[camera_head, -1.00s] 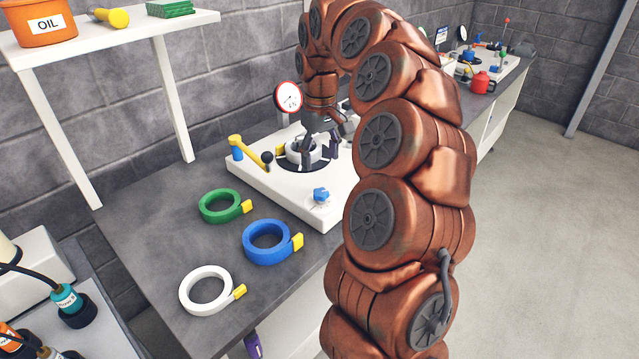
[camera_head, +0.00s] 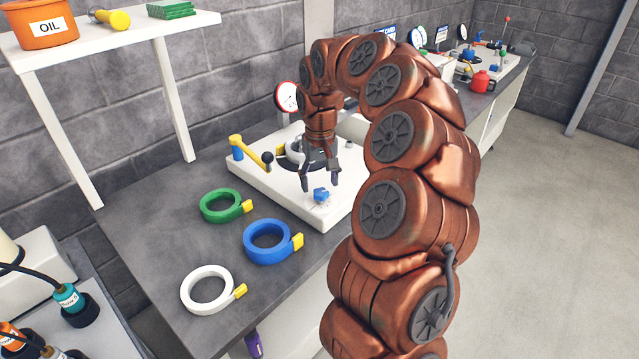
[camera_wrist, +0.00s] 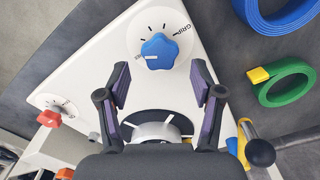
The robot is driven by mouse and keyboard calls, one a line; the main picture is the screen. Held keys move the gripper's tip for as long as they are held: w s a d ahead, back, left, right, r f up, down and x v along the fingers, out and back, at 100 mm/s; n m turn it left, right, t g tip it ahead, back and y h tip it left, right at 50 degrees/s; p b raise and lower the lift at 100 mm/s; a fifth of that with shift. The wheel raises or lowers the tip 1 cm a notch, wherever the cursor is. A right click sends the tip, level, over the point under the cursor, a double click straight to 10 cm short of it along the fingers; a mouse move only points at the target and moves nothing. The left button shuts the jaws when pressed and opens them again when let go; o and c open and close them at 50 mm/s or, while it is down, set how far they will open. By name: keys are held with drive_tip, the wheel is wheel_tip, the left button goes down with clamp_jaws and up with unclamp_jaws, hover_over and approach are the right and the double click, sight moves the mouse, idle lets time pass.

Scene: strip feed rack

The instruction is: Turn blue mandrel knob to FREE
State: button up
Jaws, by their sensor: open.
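The blue mandrel knob (camera_wrist: 159,50) sits on a white dial (camera_wrist: 138,32) on the white machine plate. The dial's GRIP label shows at the knob's upper right; a second label at its left is too small to read surely. A pale mark on the knob seems to point left, toward that second label. In the head view the blue knob (camera_head: 321,194) is near the plate's front edge. My gripper (camera_wrist: 161,78) is open and empty, its fingers apart just short of the knob in the wrist view. In the head view my gripper (camera_head: 319,182) hangs over the knob, not visibly touching it.
A yellow lever with a black ball (camera_head: 267,158) stands left of the mandrel. Green (camera_head: 205,211), blue (camera_head: 250,250) and white (camera_head: 186,295) strip rolls lie on the grey bench. A red knob (camera_wrist: 48,118) sits on the plate. A gauge (camera_head: 286,96) stands behind.

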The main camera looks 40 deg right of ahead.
drive_tip(key=shift+f, duration=0.9)
drive_tip(key=c, duration=1.1)
